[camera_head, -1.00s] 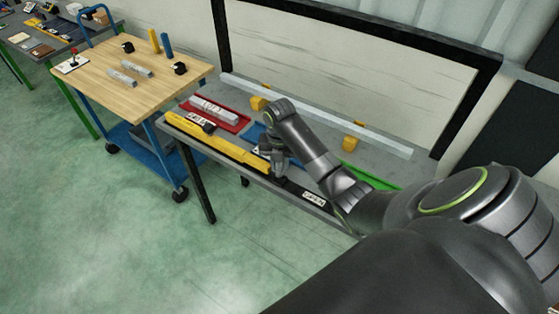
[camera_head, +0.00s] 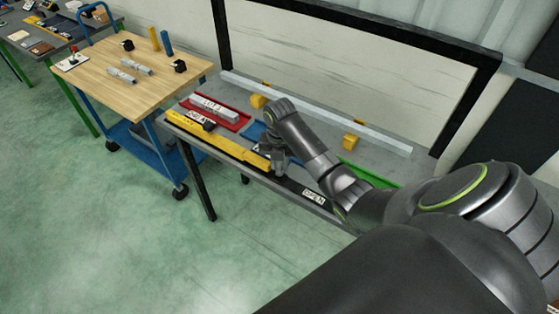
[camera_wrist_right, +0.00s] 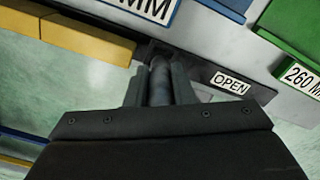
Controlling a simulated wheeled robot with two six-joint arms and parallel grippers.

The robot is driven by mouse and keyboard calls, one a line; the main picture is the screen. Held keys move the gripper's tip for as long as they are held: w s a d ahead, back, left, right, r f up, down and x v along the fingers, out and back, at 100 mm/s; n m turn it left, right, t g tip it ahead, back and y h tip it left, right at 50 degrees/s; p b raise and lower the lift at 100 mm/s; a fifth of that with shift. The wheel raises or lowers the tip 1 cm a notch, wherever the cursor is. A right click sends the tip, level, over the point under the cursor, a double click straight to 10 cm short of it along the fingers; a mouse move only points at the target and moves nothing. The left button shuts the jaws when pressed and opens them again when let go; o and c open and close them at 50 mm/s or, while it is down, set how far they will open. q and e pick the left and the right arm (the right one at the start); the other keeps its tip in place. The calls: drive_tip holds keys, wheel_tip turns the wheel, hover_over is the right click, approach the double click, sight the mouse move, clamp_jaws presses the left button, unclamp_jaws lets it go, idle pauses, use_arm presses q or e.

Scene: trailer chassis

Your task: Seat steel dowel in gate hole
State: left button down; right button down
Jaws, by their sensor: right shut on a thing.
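My right gripper (camera_head: 279,167) is at the front edge of the grey bench, beside the end of a yellow bar (camera_head: 220,141). In the right wrist view my right gripper (camera_wrist_right: 158,75) is shut on a dark grey steel dowel (camera_wrist_right: 159,84), which lies between the two fingers. The dowel's far end meets a dark part near the yellow bar's end (camera_wrist_right: 95,38). I cannot tell whether it is inside a hole. A plate marked OPEN (camera_head: 314,196) lies to the right of the gripper; it also shows in the wrist view (camera_wrist_right: 230,84). My left gripper is not in view.
A red tray (camera_head: 241,123) with a grey bar stands behind the yellow bar. A green tray (camera_head: 370,175) lies to the right. Yellow blocks (camera_head: 350,141) stand near a long pale rail (camera_head: 320,113). A wooden-topped cart (camera_head: 95,85) is at the left.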

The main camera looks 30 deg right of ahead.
drive_tip(key=shift+p, duration=0.6)
idle(1.1)
drive_tip(key=shift+f+b, duration=0.65)
drive_tip(key=shift+f, duration=0.45)
drive_tip(key=c, duration=1.2)
unclamp_jaws()
drive_tip(key=shift+o, duration=0.2)
drive_tip(key=shift+s, duration=0.1)
drive_tip(key=shift+r, duration=0.1)
